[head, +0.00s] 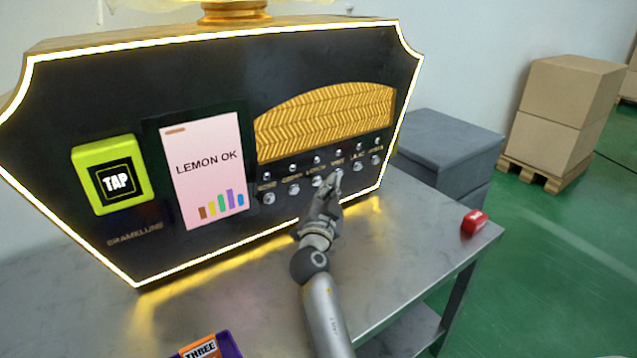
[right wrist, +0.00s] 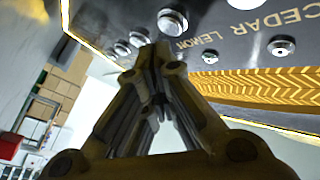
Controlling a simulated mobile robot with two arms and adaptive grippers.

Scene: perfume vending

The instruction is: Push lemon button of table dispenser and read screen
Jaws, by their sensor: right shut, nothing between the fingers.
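The table dispenser (head: 330,60) is a black panel with a glowing edge on a metal table. Its pink screen (head: 208,165) reads "LEMON OK" above several coloured bars. The lemon button (head: 317,181) is a small silver knob in the lower row under the gold grille, just left of my right gripper's tips in the head view. My right gripper (head: 335,184) is shut and empty, its tips close to the button row; contact cannot be told. In the right wrist view the shut fingers (right wrist: 157,52) point towards the panel near the silver buttons and the CEDAR and LEMON lettering.
A lime TAP pad (head: 112,174) is left of the screen. A small red object (head: 474,222) lies near the table's right edge. A purple box with an orange THREE label (head: 200,347) is at the front. Grey boxes (head: 445,150) stand behind; stacked cartons (head: 560,105) are farther right.

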